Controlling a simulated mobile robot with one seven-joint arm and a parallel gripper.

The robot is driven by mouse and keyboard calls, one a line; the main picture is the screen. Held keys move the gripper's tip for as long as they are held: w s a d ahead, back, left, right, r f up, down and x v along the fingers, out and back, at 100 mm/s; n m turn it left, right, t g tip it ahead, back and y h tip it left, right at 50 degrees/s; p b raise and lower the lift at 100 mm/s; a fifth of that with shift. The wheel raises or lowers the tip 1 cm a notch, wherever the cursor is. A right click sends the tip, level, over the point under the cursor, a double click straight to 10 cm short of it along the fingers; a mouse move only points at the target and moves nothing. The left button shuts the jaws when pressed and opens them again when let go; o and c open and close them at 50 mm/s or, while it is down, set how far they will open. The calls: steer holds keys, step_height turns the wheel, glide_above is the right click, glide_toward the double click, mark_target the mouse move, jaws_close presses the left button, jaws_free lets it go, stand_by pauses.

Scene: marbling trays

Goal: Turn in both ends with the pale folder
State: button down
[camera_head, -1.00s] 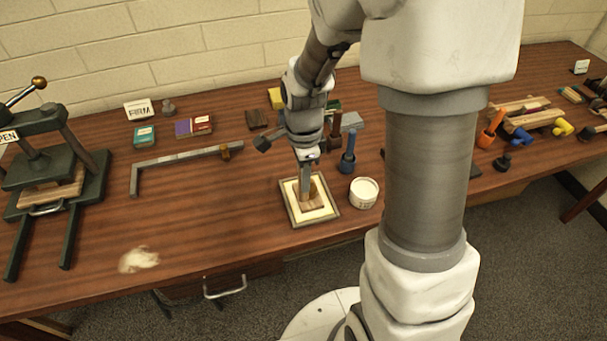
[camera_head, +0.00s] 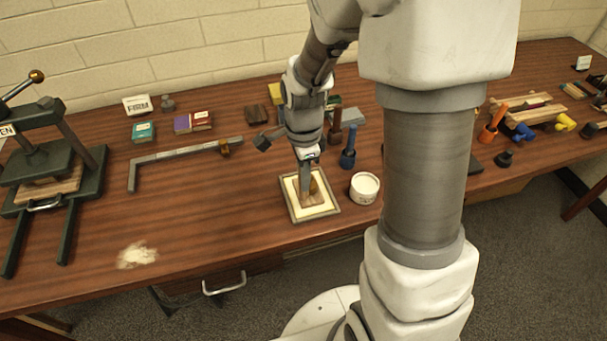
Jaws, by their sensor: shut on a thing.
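A flat brown piece (camera_head: 313,201) lies in the tray just below the fingertips. I cannot tell whether they touch it. I cannot make out a pale folder for certain; the fingers may hide part of what is held.
A white tub (camera_head: 364,188) stands close right of the tray, with a blue-handled tool (camera_head: 348,158) behind it. A grey L-shaped bar (camera_head: 180,156) lies behind left. A dark press (camera_head: 95,180) stands far left. Bare table lies left of the tray, apart from a pale patch (camera_head: 136,256).

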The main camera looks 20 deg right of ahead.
steer(key=shift+f+b, duration=0.95)
steer(key=shift+f, duration=0.3)
steer(key=shift+f, duration=0.2)
steer(key=shift+d, duration=0.15)
steer(key=shift+d, duration=0.3)
steer(key=shift+d, duration=0.15)
stand_by(0.6)
steer(key=shift+d, duration=0.25)
steer(key=shift+d, duration=0.15)
steer(key=shift+d, duration=0.3)
steer(key=shift+d, duration=0.2)
stand_by(0.4)
